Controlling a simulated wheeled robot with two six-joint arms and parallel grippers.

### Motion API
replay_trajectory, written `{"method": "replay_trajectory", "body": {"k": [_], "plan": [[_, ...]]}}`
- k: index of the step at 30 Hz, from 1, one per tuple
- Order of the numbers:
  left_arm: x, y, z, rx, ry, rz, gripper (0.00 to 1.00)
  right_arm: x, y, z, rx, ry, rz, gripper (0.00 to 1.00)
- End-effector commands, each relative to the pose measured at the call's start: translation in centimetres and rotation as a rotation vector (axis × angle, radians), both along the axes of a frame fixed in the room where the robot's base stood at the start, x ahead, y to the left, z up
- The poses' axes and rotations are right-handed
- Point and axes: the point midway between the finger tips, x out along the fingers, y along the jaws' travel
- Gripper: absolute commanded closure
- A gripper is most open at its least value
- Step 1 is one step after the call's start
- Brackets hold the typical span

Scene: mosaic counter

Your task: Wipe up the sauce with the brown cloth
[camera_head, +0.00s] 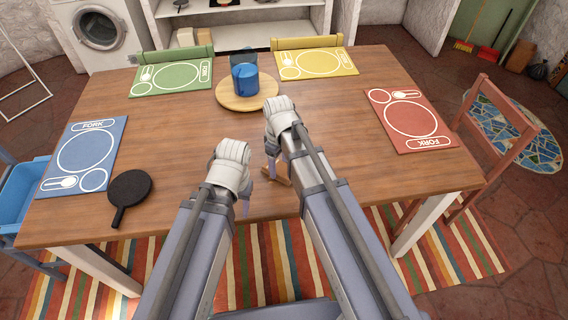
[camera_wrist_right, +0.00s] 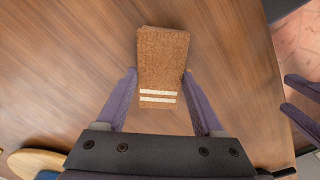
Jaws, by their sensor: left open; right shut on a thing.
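The brown cloth (camera_wrist_right: 163,55) is a folded block with two white stripes near one end. My right gripper (camera_wrist_right: 160,78) is shut on it, one finger on each side, over the wooden table. In the head view only a small brown part of the cloth (camera_head: 281,172) shows beside my right gripper (camera_head: 272,160), the rest hidden by the gripper and arm. My left gripper (camera_head: 243,196) is open and empty, just left of the right one near the table's front edge; its fingers (camera_wrist_right: 302,98) show at the right wrist view's edge. I see no sauce in either view; my arms hide part of the table.
On the table (camera_head: 330,125) are a round board (camera_head: 233,101) with blue cups (camera_head: 245,80), a black round paddle (camera_head: 130,188), and blue (camera_head: 85,150), green (camera_head: 172,79), yellow (camera_head: 314,63) and red (camera_head: 410,118) placemats. A red chair (camera_head: 500,140) stands right.

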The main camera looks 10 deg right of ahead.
Motion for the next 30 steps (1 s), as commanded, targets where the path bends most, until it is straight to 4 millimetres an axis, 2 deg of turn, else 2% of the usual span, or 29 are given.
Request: {"method": "replay_trajectory", "body": {"k": [7, 18, 30], "plan": [[0.0, 0.0, -0.1, 0.0, 0.0, 0.0, 0.5, 0.1, 0.7, -0.1, -0.001, -0.001, 0.001, 0.83], [0.0, 0.0, -0.3, 0.0, 0.0, 0.0, 0.5, 0.0, 3.7, -0.3, 0.001, -0.001, 0.002, 0.83], [0.0, 0.0, -0.1, 0.0, 0.0, 0.0, 0.5, 0.0, 3.8, -0.1, 0.003, -0.001, 0.0, 0.83]]}}
